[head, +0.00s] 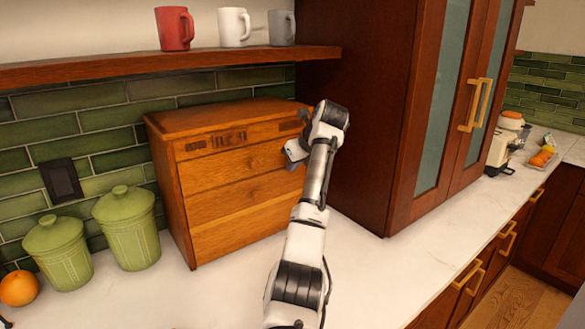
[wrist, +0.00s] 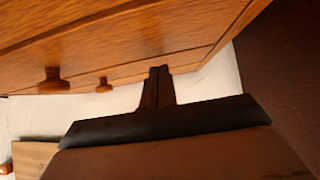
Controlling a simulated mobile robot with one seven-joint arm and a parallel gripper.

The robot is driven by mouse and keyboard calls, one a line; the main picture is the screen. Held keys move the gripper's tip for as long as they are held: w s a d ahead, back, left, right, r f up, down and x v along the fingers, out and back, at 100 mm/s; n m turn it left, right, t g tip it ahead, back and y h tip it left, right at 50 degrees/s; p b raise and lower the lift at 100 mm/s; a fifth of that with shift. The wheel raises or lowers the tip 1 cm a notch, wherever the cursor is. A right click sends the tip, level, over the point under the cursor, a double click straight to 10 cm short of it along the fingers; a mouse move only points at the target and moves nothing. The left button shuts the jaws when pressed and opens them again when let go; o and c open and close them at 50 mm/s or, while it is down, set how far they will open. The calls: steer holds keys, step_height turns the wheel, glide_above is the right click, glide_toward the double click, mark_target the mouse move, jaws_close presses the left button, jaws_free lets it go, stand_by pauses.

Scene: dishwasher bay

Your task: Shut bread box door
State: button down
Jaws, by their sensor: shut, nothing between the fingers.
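The wooden bread box (head: 235,185) stands on the counter against the green tiled wall. In the head view its front panels look flush, with no door hanging open that I can make out. In the wrist view the wooden face of the bread box (wrist: 120,40) fills the top, with two round knobs (wrist: 53,80) at its lower left. My gripper (wrist: 160,72) is shut and empty, its fingertips close to the bread box's lower edge; I cannot tell if they touch.
A tall dark cabinet (head: 350,115) stands close to the right. A shelf (head: 110,70) with mugs runs above. Two green canisters (head: 127,235) and an orange (head: 18,288) are at the left. The counter (head: 200,295) in front is clear.

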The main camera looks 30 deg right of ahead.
steer(key=b+v, duration=0.3)
steer(key=v, duration=0.9)
steer(key=shift+s+r, duration=0.2)
steer(key=shift+r, duration=0.1)
